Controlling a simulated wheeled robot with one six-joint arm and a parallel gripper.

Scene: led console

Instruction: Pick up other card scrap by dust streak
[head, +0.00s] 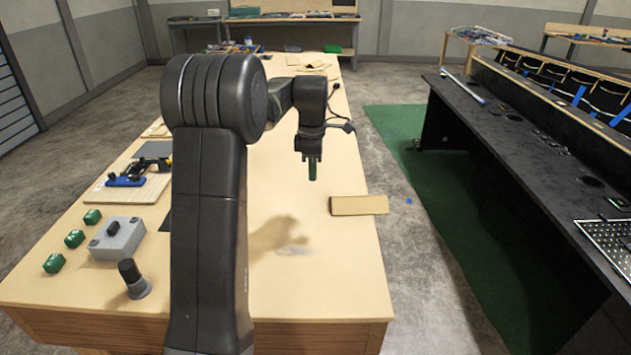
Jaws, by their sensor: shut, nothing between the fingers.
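A flat tan card scrap (360,205) lies at the right edge of the wooden bench, its right end sticking out past the edge. A pale grey dust streak (296,250) lies on the bench top, nearer me and to the left of that scrap. More tan card pieces (308,65) lie at the far end of the bench. My gripper (312,160) points down above the bench, beyond the scrap and to its left. It is shut and empty. A small dark green shape shows at its tips; I cannot tell what it is.
On the left of the bench (330,280) are several green blocks (74,238), a grey box (117,240), a dark knob (133,278) and a board with tools (128,186). A black bench (520,160) stands to the right across a green mat (440,210).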

